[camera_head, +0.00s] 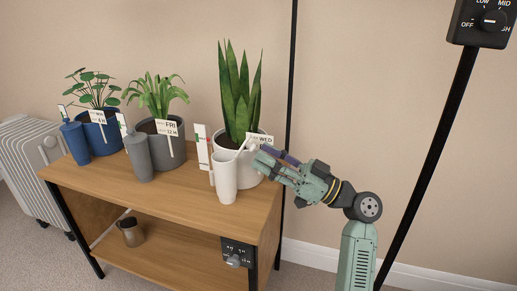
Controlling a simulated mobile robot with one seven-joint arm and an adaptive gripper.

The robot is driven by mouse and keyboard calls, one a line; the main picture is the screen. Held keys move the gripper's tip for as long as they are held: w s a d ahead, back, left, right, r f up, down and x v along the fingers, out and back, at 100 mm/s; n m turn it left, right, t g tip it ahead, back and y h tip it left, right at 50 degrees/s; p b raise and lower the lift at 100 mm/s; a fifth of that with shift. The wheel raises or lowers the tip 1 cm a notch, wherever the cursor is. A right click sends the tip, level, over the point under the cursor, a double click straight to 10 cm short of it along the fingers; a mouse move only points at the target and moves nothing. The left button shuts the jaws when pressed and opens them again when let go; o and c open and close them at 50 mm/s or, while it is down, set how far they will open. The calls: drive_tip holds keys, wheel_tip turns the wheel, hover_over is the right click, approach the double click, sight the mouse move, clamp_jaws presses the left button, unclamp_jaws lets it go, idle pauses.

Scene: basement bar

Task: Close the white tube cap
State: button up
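The white tube (225,180) stands upright near the front edge of the wooden shelf top, in front of the white plant pot. A small white piece that looks like its cap (243,146) sits tilted above the right side of its rim. My gripper (259,154) reaches in from the right, its tips close to that piece and in front of the white pot (252,176). I cannot tell whether the tips touch the cap or how far apart the fingers are.
A blue tube (76,142) and a grey tube (139,158) stand to the left, beside a blue pot (110,135) and a grey pot (176,152). A black pole (430,155) crosses the right side.

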drive_tip(key=shift+x, duration=1.45)
drive_tip(key=shift+c, duration=0.3)
clamp_jaws()
